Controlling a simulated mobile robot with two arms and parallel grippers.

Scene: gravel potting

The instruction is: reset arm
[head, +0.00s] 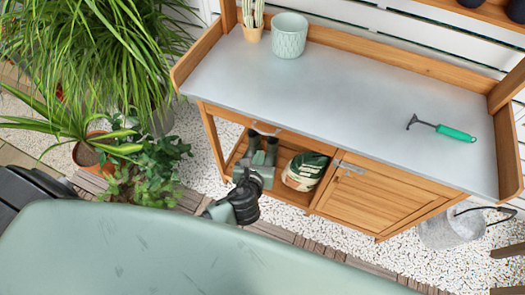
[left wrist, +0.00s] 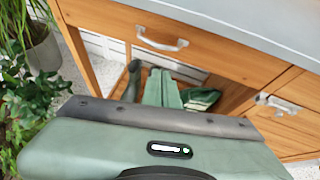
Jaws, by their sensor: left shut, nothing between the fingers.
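My left gripper (head: 256,172) is in front of the open shelf of the potting bench, below its top. Its fingers (left wrist: 162,88) show green in the left wrist view, shut together and empty, pointing toward the shelf. It appears apart from the bench; the exact gap is hard to tell. My left arm is folded low, with the dark wrist joint below the gripper. My right gripper is in neither view.
The bench top (head: 340,90) holds a pale green pot (head: 289,36), a small cactus (head: 252,22) and a green-handled hand tool (head: 443,131). Boots (head: 266,152) and a bag (head: 305,171) stand on the shelf. Potted plants (head: 150,165) crowd the left. A grey sack-like object (head: 450,228) lies right.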

